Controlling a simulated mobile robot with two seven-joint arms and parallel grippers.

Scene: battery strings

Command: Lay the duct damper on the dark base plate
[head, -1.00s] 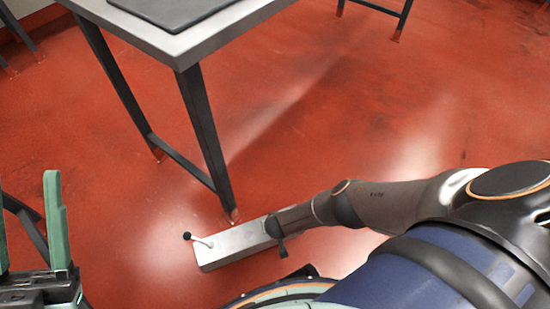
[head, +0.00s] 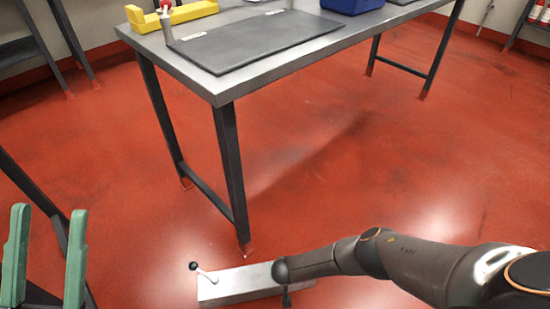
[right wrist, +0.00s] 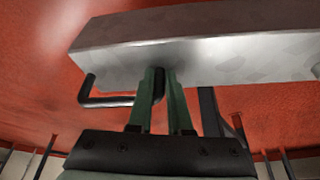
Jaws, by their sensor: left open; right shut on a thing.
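The duct damper (head: 235,285) is a long grey metal box with a thin white lever ending in a black ball. It is held low, in front of the near table leg in the head view. In the right wrist view the damper (right wrist: 215,60) spans the top, with a bent black handle (right wrist: 105,101) beneath it. My right gripper (right wrist: 162,88) is shut on the damper, at this handle; the exact contact is partly hidden. The dark base plate (head: 265,42) lies flat on the table, well above and beyond the damper. My left gripper (head: 46,255) is open and empty at the lower left.
The steel-topped table (head: 218,91) stands ahead on dark legs. A yellow holder (head: 185,14), an upright grey post (head: 166,28) and a blue bin (head: 350,5) stand on it around the plate. Red floor (head: 400,160) is clear to the right.

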